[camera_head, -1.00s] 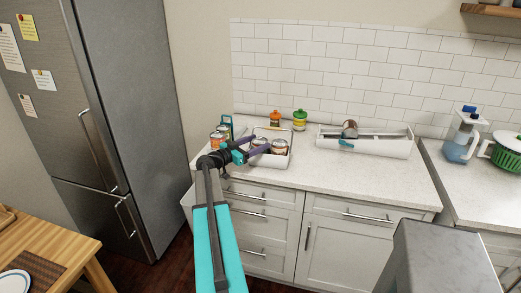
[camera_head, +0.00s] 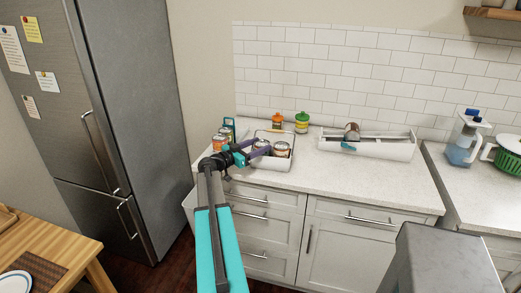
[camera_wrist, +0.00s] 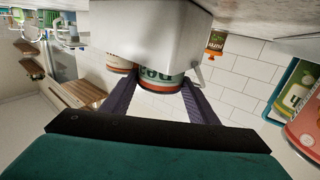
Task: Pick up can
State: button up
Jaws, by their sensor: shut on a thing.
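My gripper (camera_head: 262,149) reaches into the white caddy (camera_head: 270,164) on the counter, its purple fingers on either side of a can (camera_head: 260,144). In the wrist view, which is upside down, my gripper (camera_wrist: 155,88) is shut on this can (camera_wrist: 160,80), which has a green and cream label and a red band. The caddy wall hides part of it. A second can (camera_head: 281,149) stands beside it in the caddy and shows in part in the wrist view (camera_wrist: 120,63). I cannot tell whether the held can is off the caddy floor.
More cans (camera_head: 219,142) stand left of the caddy, by a teal-framed item (camera_head: 229,125). An orange bottle (camera_head: 277,121) and a green-yellow jar (camera_head: 302,122) stand behind. A long white tray (camera_head: 370,150) lies to the right. The counter front is clear.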

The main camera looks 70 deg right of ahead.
jog(key=shift+r, duration=0.2)
jog(key=shift+r+b, duration=0.45)
jog(key=shift+r, duration=0.45)
jog(key=r, duration=0.1)
jog(key=r+b, duration=0.1)
jog(key=r, duration=0.1)
jog(key=r+b, duration=0.1)
jog(key=shift+w+a+r, duration=0.2)
jog(key=shift+a+r, duration=0.15)
jog(key=b+v, duration=0.4)
jog(key=v, duration=1.3)
jog(key=shift+w+b, duration=0.15)
jog(key=shift+b, duration=0.25)
jog(key=shift+a, duration=0.1)
